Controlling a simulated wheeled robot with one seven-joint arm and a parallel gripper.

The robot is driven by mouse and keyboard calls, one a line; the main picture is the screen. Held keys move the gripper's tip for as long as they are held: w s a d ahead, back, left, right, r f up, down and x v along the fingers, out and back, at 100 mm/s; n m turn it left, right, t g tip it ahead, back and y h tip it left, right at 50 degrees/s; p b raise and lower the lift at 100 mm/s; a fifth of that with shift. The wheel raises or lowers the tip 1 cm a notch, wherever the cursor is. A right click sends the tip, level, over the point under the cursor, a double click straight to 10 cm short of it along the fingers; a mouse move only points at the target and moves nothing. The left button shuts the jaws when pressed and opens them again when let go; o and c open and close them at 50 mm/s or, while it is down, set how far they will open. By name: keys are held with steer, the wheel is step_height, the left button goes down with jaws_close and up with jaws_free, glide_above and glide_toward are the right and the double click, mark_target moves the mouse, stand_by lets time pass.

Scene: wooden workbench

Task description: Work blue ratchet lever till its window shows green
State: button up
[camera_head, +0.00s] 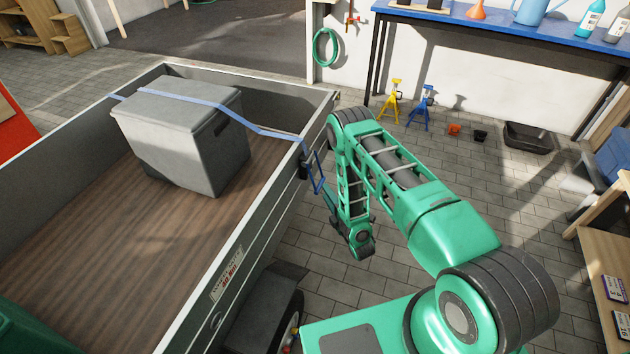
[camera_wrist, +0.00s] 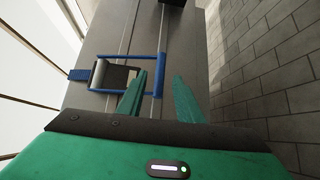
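The blue ratchet lever (camera_head: 319,172) hangs on the outer side wall of the trailer, at the end of the blue strap (camera_head: 265,131). In the wrist view the lever (camera_wrist: 136,56) is a blue frame with a cross bar at its right end. My gripper (camera_wrist: 159,77) is open, with one finger on each side of that bar; I cannot tell whether either touches it. In the head view my gripper (camera_head: 331,203) is small beside the lever. I cannot make out the window's colour.
The strap crosses a grey box (camera_head: 190,135) in the trailer (camera_head: 90,240). A black block (camera_wrist: 173,2) shows at the top of the wrist view. A blue-topped bench (camera_head: 450,14) stands behind.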

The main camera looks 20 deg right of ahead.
steer(key=w+a, duration=0.2)
steer(key=w, duration=0.8)
steer(key=shift+w+f, duration=0.15)
steer(key=shift+f, duration=0.2)
jaws_close()
